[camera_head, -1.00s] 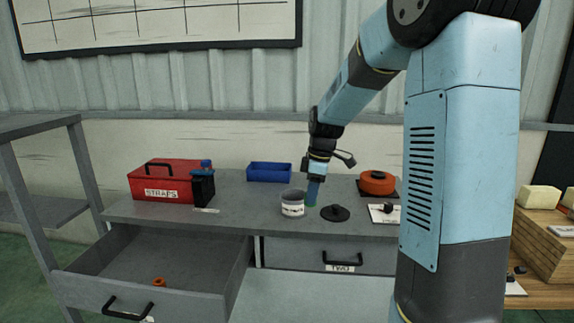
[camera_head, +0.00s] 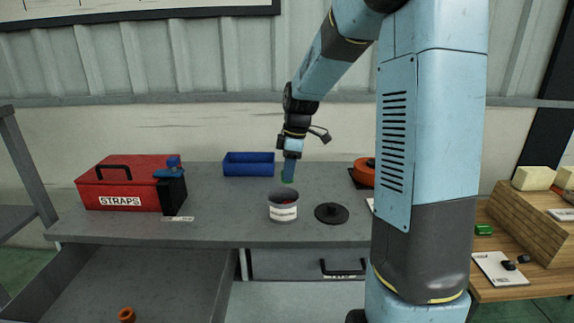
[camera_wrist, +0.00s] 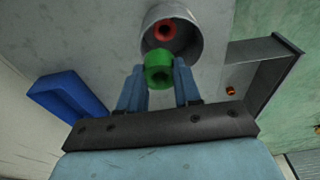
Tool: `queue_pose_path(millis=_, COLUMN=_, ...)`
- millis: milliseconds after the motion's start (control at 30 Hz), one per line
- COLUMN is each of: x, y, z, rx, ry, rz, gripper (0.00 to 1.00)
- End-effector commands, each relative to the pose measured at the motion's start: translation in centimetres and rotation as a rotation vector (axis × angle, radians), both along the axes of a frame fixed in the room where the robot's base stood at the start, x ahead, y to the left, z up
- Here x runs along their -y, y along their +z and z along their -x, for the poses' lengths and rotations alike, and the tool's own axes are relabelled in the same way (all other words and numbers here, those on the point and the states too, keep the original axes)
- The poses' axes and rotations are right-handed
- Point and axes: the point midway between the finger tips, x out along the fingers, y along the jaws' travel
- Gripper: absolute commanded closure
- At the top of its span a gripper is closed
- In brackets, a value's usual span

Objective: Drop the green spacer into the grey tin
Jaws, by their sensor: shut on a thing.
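The green spacer (camera_wrist: 158,70) is a short ring held between the fingertips of my gripper (camera_wrist: 160,84) in the wrist view. In the head view my gripper (camera_head: 288,172) points down just above and behind the rim of the grey tin (camera_head: 283,205). The spacer barely shows in the head view. The tin is open at the top and has a white label. In the wrist view the tin (camera_wrist: 190,32) lies just beyond the spacer, with a red ring (camera_wrist: 165,30) inside it.
A black round lid (camera_head: 332,213) lies right of the tin. A blue bin (camera_head: 248,164) stands behind it, and a red STRAPS box (camera_head: 125,185) is at left. An open drawer (camera_head: 140,285) holds an orange ring (camera_head: 127,315). An orange round thing (camera_head: 364,170) is partly hidden by my arm.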

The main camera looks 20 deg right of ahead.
Motion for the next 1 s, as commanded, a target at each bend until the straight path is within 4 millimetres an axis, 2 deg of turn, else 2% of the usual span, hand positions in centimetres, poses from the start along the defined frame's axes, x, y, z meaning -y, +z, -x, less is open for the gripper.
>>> queue_pose_path(millis=200, x=-0.6, y=-2.5, z=0.0, rx=-0.002, ry=0.009, rz=-0.001, gripper=1.0)
queue_pose_path(millis=400, x=-0.7, y=-4.1, z=0.0, rx=-0.002, ry=0.011, rz=-0.001, gripper=1.0)
queue_pose_path(millis=833, x=-0.7, y=-4.7, z=0.0, rx=0.0, ry=0.011, rz=0.0, gripper=1.0)
queue_pose_path(millis=867, x=-0.7, y=-4.7, z=0.0, rx=0.0, ry=0.011, rz=0.0, gripper=0.66)
queue_pose_path(millis=1000, x=-0.7, y=-4.7, z=0.0, rx=-0.001, ry=0.011, rz=0.0, gripper=0.53)
